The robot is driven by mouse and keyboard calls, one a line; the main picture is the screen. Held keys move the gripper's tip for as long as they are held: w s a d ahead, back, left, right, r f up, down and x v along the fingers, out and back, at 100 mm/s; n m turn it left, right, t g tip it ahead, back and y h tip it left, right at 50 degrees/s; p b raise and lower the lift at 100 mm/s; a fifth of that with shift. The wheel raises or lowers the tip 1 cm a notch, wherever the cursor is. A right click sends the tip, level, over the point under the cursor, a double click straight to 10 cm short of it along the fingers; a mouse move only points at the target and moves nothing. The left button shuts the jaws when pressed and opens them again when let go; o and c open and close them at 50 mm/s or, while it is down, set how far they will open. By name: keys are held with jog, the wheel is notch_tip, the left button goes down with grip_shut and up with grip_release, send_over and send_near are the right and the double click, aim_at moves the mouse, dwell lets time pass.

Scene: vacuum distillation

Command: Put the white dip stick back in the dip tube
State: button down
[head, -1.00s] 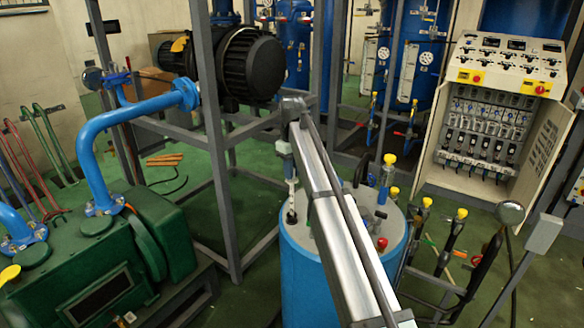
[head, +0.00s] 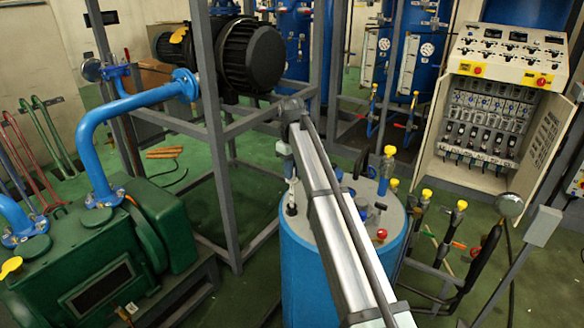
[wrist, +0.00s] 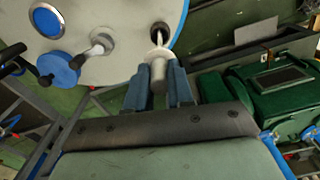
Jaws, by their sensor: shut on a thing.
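My gripper (wrist: 160,88) is shut on the pale handle of the white dip stick (wrist: 157,57), just behind its round flange. In the wrist view the thin shaft runs from the flange to the dark mouth of the dip tube (wrist: 164,32) in the tank lid. The tip overlaps the mouth; I cannot tell how deep it is. In the head view my gripper (head: 284,149) is above the tank's left side, with the white stick (head: 290,188) pointing down at the dark tube (head: 291,209). My arm hides part of the lid.
The blue tank (head: 305,270) has a grey lid with a red knob (head: 381,234) and other fittings right of the tube. Yellow-capped valves (head: 427,195) stand to its right. A grey frame (head: 216,150) and green pump (head: 120,260) stand left.

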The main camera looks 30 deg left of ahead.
aim_at(292, 195)
jog(key=shift+f, duration=5.45)
jog(key=shift+c, duration=1.7)
grip_release()
jog(key=shift+r, duration=0.15)
jog(key=shift+r, duration=3.4)
